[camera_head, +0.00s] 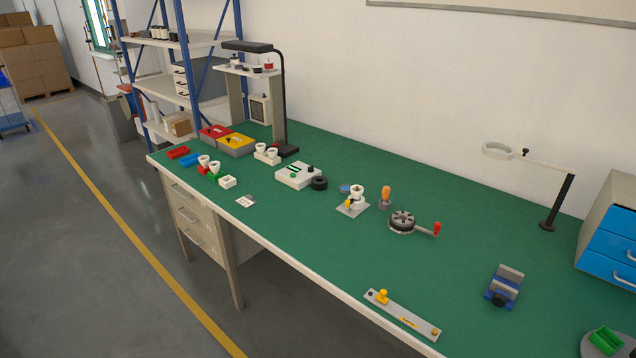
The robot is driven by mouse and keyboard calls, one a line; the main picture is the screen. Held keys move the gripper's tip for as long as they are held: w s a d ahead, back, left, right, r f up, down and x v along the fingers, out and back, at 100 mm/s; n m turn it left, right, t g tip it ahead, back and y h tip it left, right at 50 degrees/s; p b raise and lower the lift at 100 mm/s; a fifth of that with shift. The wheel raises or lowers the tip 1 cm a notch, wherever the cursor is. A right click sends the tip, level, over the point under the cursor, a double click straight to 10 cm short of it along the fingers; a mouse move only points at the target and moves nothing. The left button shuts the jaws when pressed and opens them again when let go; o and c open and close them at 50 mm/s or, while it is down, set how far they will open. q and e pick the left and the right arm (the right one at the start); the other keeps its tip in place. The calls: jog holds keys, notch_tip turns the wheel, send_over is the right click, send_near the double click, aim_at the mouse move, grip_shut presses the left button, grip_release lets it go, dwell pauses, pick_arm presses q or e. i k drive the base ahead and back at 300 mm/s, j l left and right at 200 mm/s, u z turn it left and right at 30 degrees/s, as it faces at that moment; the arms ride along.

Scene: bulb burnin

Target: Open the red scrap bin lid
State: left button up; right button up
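A red bin (209,137) sits at the far left end of the green workbench, against the yellow-topped bin (236,144). Its red top looks closed and flat, with a small dark knob on it. An open red tray (178,152) lies in front of it and to the left; it is shallow and has no lid that I can see. Neither of my grippers is in view.
A black desk lamp (283,100) stands right of the bins. A blue tray (190,160), white cups and a white box device (296,176) are nearby. A blue-post shelf (187,90) rises behind. The floor left of the bench (400,260) is clear.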

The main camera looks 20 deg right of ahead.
aim_at(216, 131)
jog(key=i+j+u, duration=0.2)
jog(key=i+u, duration=0.15)
jog(key=i, duration=0.2)
jog(key=i+u, duration=0.3)
jog(key=i, duration=0.3)
jog(key=i+z, duration=0.1)
jog(key=i, duration=0.4)
jog(key=i+j+z, duration=0.1)
jog(key=i, duration=0.35)
jog(key=i+j+z, duration=0.1)
jog(key=i+j, duration=0.15)
jog(key=i, duration=0.2)
jog(key=i+j+z, duration=0.1)
jog(key=i, duration=0.4)
